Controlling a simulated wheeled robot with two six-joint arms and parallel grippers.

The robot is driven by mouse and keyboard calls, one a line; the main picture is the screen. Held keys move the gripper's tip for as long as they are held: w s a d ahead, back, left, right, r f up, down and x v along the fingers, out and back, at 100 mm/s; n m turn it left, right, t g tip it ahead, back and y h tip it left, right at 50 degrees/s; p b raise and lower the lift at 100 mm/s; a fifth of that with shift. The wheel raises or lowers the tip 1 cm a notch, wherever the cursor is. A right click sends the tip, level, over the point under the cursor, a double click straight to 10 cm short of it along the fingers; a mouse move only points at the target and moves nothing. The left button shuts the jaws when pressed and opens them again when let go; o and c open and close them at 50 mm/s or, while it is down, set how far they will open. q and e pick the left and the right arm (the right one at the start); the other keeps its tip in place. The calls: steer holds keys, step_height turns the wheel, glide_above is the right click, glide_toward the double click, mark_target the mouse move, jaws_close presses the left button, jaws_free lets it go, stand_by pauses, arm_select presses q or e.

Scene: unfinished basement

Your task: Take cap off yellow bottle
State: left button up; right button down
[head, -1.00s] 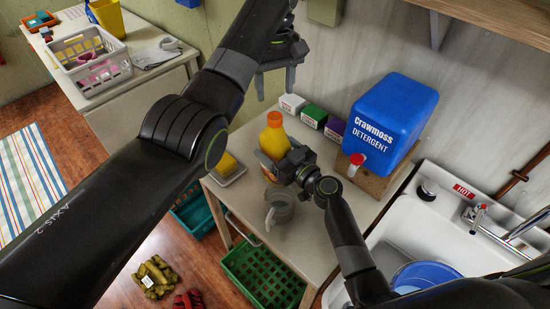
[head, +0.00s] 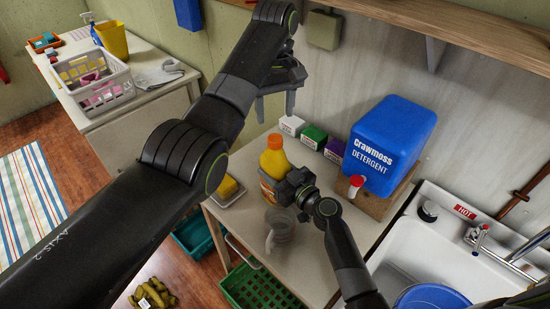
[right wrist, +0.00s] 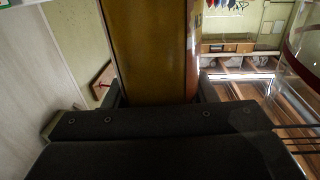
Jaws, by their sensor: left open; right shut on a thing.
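The yellow bottle (head: 272,161) stands on the table with its orange cap (head: 275,141) on top. My right gripper (head: 280,189) is shut on the bottle's body from the right and front. In the right wrist view the bottle (right wrist: 152,50) fills the space between the fingers, and its cap is out of that picture. My left gripper (head: 276,106) is open and empty. In the head view it shows above the cap, apart from it, with its fingers pointing down.
A clear jug (head: 279,226) stands in front of the bottle. White, green (head: 313,137) and purple boxes stand behind. A blue detergent container (head: 389,143) sits on a wooden stand to the right, near the sink (head: 420,262). A sponge dish (head: 228,192) lies left of the bottle.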

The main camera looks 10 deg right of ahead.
mark_target(275, 138)
arm_select(q)
steer(key=m, duration=0.9)
steer(key=shift+m, duration=0.3)
steer(key=m, duration=0.4)
steer(key=shift+m, duration=0.4)
steer(key=m, duration=1)
steer(key=shift+m, duration=0.4)
steer(key=m, duration=0.4)
steer(key=shift+m, duration=0.3)
steer(key=m, duration=0.4)
steer(key=shift+m, duration=0.4)
steer(key=m, duration=0.5)
steer(key=shift+f+m, duration=0.3)
steer(key=shift+f, duration=3.7)
